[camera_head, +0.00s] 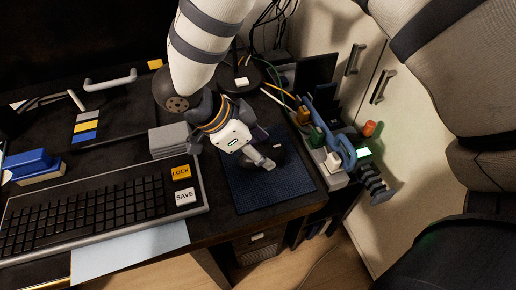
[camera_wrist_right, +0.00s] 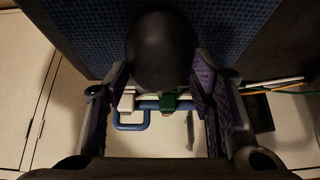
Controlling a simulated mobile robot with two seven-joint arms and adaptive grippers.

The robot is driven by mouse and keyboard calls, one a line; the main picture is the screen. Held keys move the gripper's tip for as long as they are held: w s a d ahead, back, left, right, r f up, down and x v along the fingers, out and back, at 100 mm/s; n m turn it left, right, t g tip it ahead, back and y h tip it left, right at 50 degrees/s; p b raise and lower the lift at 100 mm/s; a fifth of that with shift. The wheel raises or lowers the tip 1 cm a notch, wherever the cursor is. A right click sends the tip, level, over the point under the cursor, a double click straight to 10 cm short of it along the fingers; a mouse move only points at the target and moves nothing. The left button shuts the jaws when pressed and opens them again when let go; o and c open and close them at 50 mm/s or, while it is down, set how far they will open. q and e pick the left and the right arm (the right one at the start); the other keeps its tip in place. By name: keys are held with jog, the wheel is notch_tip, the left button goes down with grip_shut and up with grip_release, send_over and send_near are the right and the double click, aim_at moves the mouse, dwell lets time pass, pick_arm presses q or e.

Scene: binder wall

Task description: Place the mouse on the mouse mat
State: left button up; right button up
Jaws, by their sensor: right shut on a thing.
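The mouse (camera_wrist_right: 160,50) is a dark, rounded thing between the two fingers in the right wrist view. My right gripper (camera_wrist_right: 160,88) is shut on it. In the head view my right gripper (camera_head: 264,160) reaches down over the blue mouse mat (camera_head: 255,193), with the dark mouse mostly hidden around its fingers. The mat also shows behind the mouse in the right wrist view (camera_wrist_right: 85,30). I cannot tell whether the mouse touches the mat. My left gripper is not in view.
A black keyboard (camera_head: 90,215) with LOCK and SAVE keys lies left of the mat. A grey stack (camera_head: 172,140) stands behind it. A holder (camera_head: 332,180) with a blue handle and small items sits at the desk's right edge. Cabinet doors (camera_head: 415,190) stand beyond.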

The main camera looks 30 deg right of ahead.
jog(key=shift+f, duration=0.65)
jog(key=shift+r, duration=0.15)
jog(key=o, duration=1.2)
jog(key=shift+r, duration=0.1)
jog(key=v, duration=1.2)
